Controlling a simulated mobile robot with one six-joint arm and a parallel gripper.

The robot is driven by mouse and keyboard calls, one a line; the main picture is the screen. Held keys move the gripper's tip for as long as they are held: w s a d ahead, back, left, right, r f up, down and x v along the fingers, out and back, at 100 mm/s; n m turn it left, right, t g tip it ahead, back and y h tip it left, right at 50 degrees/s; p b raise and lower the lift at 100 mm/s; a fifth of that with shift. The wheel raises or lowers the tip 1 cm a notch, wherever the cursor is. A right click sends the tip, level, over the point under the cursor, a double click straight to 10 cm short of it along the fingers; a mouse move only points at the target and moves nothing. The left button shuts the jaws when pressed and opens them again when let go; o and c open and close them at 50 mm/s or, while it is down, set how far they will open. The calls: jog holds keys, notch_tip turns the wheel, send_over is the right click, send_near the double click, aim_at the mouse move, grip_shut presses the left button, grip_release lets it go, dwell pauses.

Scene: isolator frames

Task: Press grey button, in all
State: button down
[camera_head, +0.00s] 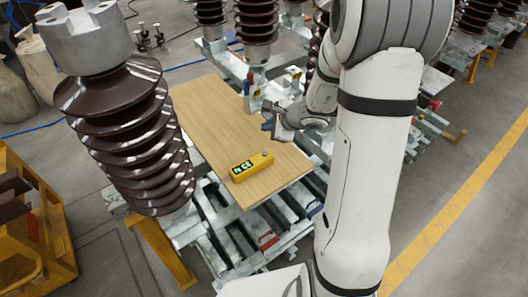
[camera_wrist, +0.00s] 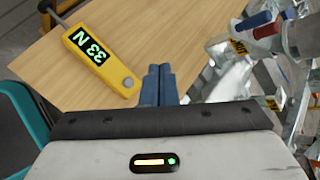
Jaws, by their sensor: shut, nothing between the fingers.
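A yellow handheld device (camera_head: 251,167) lies on the wooden board, its dark display lit with green characters. In the wrist view the device (camera_wrist: 88,52) reads "33 N". The round grey button (camera_wrist: 128,82) is on the end of the device nearest my fingers. My gripper (camera_wrist: 160,72) is shut and empty, with its blue fingertips just right of the button and apart from it in the picture. In the head view my gripper (camera_head: 268,125) is above the board, beyond the device. The exact height of the fingertips is hard to tell.
The wooden board (camera_head: 205,110) rests on a metal frame and is otherwise clear. A tall brown ribbed insulator (camera_head: 125,135) stands left of it, and another (camera_head: 257,25) stands behind. Metal clamps (camera_wrist: 262,45) are at the right in the wrist view. A yellow cart (camera_head: 30,235) is at the left.

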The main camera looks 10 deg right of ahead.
jog(key=shift+f, duration=0.1)
jog(key=b, duration=0.6)
send_over(268, 157)
notch_tip(268, 157, down, 8)
jog(key=shift+r, duration=0.25)
jog(key=shift+f+b, duration=0.6)
jog(key=shift+b, duration=0.2)
jog(key=shift+f, duration=0.1)
dwell(0.8)
jog(key=shift+f+b, duration=0.3)
jog(key=shift+b, duration=0.35)
jog(key=shift+f+b, duration=0.5)
jog(key=shift+b, duration=0.15)
dwell(0.5)
jog(key=shift+r, duration=0.1)
jog(key=shift+r+p, duration=0.6)
jog(key=shift+r, duration=0.25)
